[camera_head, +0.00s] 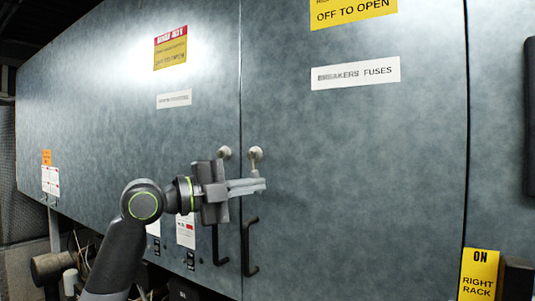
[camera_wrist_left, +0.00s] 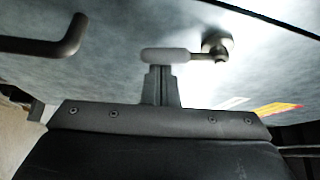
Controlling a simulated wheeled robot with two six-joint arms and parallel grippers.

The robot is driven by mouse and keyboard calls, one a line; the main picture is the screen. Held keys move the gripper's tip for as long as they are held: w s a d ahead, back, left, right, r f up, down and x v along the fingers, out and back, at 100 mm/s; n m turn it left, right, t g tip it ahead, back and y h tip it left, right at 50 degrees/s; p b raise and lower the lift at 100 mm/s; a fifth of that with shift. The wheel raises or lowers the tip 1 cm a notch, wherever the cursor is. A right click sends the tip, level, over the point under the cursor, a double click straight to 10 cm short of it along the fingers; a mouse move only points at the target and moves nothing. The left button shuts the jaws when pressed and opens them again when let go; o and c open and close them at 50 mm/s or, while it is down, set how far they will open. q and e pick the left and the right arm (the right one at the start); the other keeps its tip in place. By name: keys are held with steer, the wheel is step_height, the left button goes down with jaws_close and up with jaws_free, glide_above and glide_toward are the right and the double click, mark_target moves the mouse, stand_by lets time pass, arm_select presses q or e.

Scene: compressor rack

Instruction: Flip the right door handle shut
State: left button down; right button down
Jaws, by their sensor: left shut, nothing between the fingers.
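The right door handle (camera_head: 255,154) is a small pale lever on a round hub, just right of the seam between the two grey-blue doors. In the head view it points down from its hub towards my left gripper (camera_head: 262,185). My left gripper is shut and empty, with its fingertips at the handle's lower end. In the left wrist view the handle's light grip (camera_wrist_left: 178,55) lies across the tips of the shut fingers (camera_wrist_left: 160,70); I cannot tell whether they touch. The lower end is partly hidden by the fingers in the head view. My right gripper is out of view.
A similar left knob (camera_head: 225,152) sits just left of the seam. Black pull handles (camera_head: 247,248) hang below on both doors. A yellow "RIGHT RACK" sign (camera_head: 478,275) stands at lower right.

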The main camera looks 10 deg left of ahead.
arm_select(q)
steer(key=shift+w+a+m, duration=0.1)
steer(key=shift+a+m, duration=0.05)
steer(key=shift+m, duration=0.25)
steer(key=shift+w+a+f, duration=0.1)
steer(key=shift+a+f, duration=0.05)
steer(key=shift+a, duration=0.2)
stand_by(0.3)
